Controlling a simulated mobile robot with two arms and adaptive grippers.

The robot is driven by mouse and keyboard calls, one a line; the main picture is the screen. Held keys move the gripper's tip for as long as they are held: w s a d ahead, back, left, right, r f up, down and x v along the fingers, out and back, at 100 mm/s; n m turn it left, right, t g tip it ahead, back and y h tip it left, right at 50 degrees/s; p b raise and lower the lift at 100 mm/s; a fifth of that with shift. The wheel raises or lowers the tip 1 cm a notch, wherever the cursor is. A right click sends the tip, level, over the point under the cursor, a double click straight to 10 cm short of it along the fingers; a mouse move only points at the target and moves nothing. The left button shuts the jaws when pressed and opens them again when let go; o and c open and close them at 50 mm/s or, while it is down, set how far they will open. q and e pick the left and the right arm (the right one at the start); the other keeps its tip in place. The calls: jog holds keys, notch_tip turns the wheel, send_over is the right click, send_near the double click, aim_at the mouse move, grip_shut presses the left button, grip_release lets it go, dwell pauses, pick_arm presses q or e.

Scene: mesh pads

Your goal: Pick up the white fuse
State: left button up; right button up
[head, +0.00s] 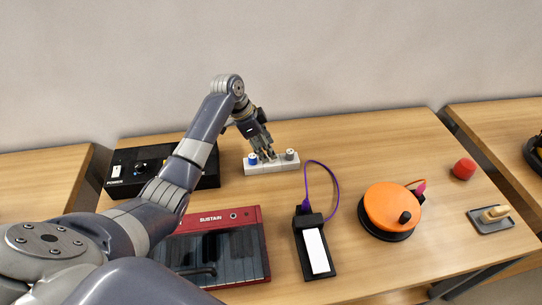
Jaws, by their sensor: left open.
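A white block (258,170) stands near the back of the table, with small round pieces on top. A blue piece (252,159) is at its left end and a grey-white piece (290,154) at its right end. My left gripper (268,155) points down over the middle of this block, between the two pieces, with its jaws open. Its fingers cover the block's middle, so a white fuse there is hidden or too small to make out. I cannot tell whether the fingers touch anything. My right gripper is not in view.
A black POWER box (206,181) lies behind my left arm. In front are a red SUSTAIN keyboard (258,240), a black device with a white panel (317,250) and purple cable, and an orange round device (390,205). A red knob (464,168) and grey tray (489,227) are right.

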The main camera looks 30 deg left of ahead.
pick_arm(q)
jog(key=shift+x, duration=1.15)
jog(key=shift+w+d+f, duration=0.1)
jog(key=shift+w+f, duration=0.1)
jog(key=shift+f, duration=0.25)
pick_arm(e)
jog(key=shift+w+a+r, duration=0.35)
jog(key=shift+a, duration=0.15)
pick_arm(q)
jog(key=c, duration=1)
jog(key=shift+o, duration=0.2)
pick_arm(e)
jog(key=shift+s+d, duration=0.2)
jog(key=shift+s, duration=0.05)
pick_arm(q)
jog(key=shift+r, duration=0.1)
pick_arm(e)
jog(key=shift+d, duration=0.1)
